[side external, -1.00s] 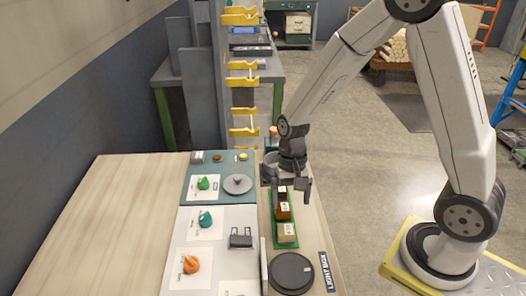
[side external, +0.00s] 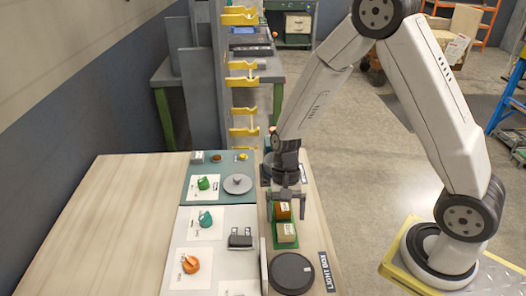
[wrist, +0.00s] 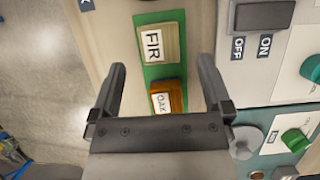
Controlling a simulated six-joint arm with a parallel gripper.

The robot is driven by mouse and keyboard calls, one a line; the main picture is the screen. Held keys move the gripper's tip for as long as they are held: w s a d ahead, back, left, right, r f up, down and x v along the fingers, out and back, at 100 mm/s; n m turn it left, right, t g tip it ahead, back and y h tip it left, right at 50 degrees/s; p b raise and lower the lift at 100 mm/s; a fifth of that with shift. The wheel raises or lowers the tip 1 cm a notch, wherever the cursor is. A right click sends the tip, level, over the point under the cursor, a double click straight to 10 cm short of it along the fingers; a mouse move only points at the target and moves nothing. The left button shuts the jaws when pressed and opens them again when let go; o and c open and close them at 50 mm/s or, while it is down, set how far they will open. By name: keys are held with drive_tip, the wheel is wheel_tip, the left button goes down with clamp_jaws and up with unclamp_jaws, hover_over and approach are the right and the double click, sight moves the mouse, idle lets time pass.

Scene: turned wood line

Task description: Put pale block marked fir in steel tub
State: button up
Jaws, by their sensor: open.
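The pale block marked FIR (wrist: 155,43) sits on a green tray (wrist: 196,92) in the wrist view, its label facing up. In the side view the pale block (side external: 286,233) is at the near end of the tray. My gripper (side external: 285,213) is open and empty, pointing down above the tray over the brown block. In the wrist view my gripper (wrist: 162,65) has its fingertips spread to either side of the row, with the fir block just beyond them. The steel tub is not clearly visible; my wrist blocks the area behind it.
An orange-brown block marked OAK (wrist: 167,97) sits next to the fir block on the tray. A black disc (side external: 291,272) and a LIGHT BOX label (side external: 326,271) lie nearer the camera. A switch panel (side external: 241,237) stands to the left. The wooden tabletop (side external: 105,225) further left is clear.

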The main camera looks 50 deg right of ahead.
sight(286, 229)
drive_tip(key=shift+x, duration=2.55)
clamp_jaws()
drive_tip(key=shift+r, duration=0.1)
drive_tip(key=shift+r, duration=4.9)
drive_tip(key=shift+w, duration=0.1)
